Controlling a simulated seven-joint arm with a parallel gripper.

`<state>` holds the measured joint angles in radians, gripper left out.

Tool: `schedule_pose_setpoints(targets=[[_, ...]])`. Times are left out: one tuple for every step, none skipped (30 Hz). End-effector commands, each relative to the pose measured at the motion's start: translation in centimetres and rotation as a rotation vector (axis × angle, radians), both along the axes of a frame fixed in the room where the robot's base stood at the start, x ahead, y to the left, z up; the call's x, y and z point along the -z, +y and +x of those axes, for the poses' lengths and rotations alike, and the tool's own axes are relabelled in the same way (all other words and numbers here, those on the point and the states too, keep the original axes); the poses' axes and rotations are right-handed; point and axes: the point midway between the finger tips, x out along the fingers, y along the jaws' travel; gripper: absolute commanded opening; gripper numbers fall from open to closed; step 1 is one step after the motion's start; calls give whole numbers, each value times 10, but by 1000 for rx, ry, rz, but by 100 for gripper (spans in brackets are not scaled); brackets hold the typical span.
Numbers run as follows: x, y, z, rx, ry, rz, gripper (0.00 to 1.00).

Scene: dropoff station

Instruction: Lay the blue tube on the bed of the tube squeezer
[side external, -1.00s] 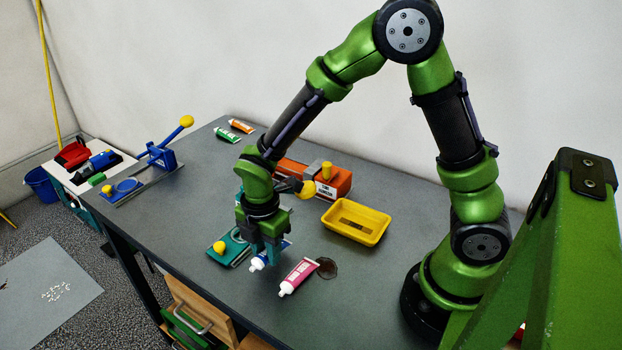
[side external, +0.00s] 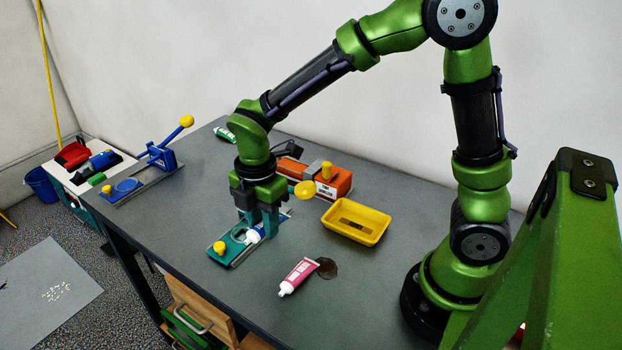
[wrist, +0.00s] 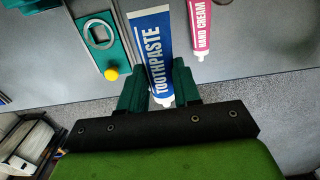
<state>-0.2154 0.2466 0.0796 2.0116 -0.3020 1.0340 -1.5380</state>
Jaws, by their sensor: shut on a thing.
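The blue tube (wrist: 153,40), printed TOOTHPASTE, is gripped near its white-cap end; its body extends away from my gripper in the wrist view. My gripper (wrist: 160,88) is shut on it, one teal finger on each side. In the side view my gripper (side external: 258,222) hides most of the tube; its blue and white cap end (side external: 254,236) shows in front of the teal plate. The tube looks raised off the table, but its exact height is unclear. An orange machine (side external: 340,182) with a small label, apparently the tube squeezer, stands behind my gripper, partly hidden.
A teal plate (side external: 215,256) with a ring and yellow knob lies beside the blue tube. A pink hand cream tube (side external: 300,274) lies near a dark stain (side external: 327,268). A yellow tray (side external: 331,222) stands right, a blue lever press (side external: 160,158) left, a green tube (side external: 224,134) behind.

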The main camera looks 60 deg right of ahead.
Motion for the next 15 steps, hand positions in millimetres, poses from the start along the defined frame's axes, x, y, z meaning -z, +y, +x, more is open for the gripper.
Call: schedule_pose_setpoints(targets=[[-13, 0, 1, -1, -8, 1, 18], [-19, 0, 1, -1, -7, 1, 18], [-28, 0, 1, 0, -7, 2, 18], [-33, 0, 1, -1, -6, 2, 18], [-38, 0, 1, -2, -5, 1, 18], [-44, 0, 1, -2, -6, 0, 18], [-50, 0, 1, -1, -5, 1, 18], [-55, 0, 1, -1, -5, 1, 18], [-55, -4, 5, 26, -1, 2, 18], [-54, -7, 10, 55, 1, 3, 18], [-55, -10, 14, 80, 2, 4, 18], [-55, -14, 20, 117, 4, 6, 18], [-56, -18, 24, 144, 4, 8, 18], [-56, -22, 29, 173, 5, 9, 18], [-57, -27, 35, 215, 5, 11, 18]])
